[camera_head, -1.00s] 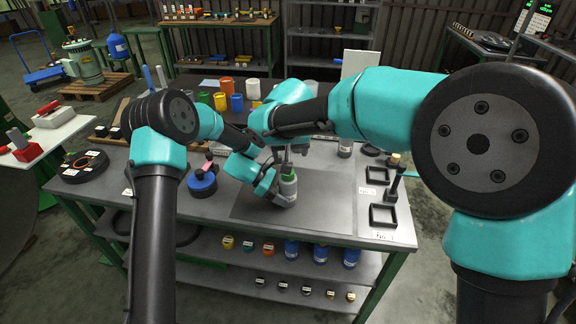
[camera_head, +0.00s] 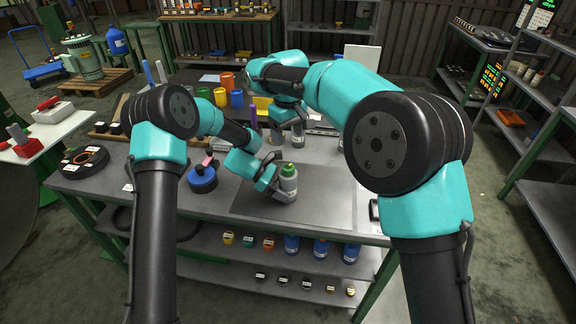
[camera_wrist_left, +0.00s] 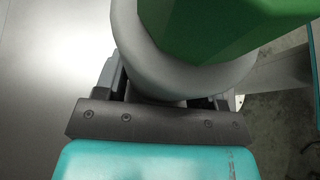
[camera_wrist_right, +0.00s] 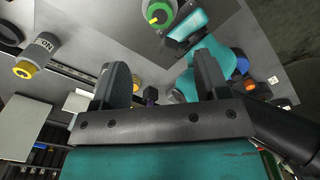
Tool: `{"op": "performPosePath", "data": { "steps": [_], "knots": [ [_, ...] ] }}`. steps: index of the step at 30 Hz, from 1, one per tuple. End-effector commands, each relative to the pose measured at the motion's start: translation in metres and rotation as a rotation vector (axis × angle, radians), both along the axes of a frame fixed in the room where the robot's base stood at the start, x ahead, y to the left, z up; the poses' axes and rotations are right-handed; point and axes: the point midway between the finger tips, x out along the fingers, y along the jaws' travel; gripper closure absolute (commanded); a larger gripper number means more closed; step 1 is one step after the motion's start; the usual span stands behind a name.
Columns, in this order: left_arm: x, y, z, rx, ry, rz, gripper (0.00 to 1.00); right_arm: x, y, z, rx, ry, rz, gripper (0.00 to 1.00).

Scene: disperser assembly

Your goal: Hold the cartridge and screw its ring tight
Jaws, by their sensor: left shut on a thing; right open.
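The cartridge (camera_head: 288,188) is a grey cylinder standing upright on the dark grey mat at the front middle of the table. Its green ring (camera_head: 288,170) sits on top; I cannot tell how tight it is. My left gripper (camera_head: 277,187) is shut around the cartridge body from the left. In the left wrist view the green ring (camera_wrist_left: 225,25) fills the top, above the pale body. My right gripper (camera_wrist_right: 160,68) is open and empty, behind and apart from the cartridge. The right wrist view shows the green ring (camera_wrist_right: 158,12) at its top edge, beyond the fingers.
The mat (camera_head: 325,190) has free room right of the cartridge. A blue round item (camera_head: 202,180) stands to the left. Coloured cups (camera_head: 227,82) stand at the back. The right wrist view shows a grey cylinder with a yellow end (camera_wrist_right: 38,55) on the table.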

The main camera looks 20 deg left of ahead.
Motion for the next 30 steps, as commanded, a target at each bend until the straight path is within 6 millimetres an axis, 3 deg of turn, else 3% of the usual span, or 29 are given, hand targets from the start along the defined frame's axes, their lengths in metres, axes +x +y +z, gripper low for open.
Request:
{"op": "performPosePath", "data": {
  "steps": [8, 14, 30],
  "knots": [
    [0.000, 0.000, 0.000, 0.000, 0.000, 0.000, 0.76, 0.000, 0.000, -0.002, -0.001, -0.001, -0.002, 0.32],
    [0.000, 0.000, 0.000, 0.000, 0.000, 0.000, 0.76, 0.000, 0.000, -0.017, -0.001, 0.000, -0.002, 0.32],
    [0.000, 0.000, 0.000, 0.000, 0.000, 0.000, 0.76, 0.000, 0.000, -0.102, 0.000, 0.000, -0.002, 0.32]
  ]
}}
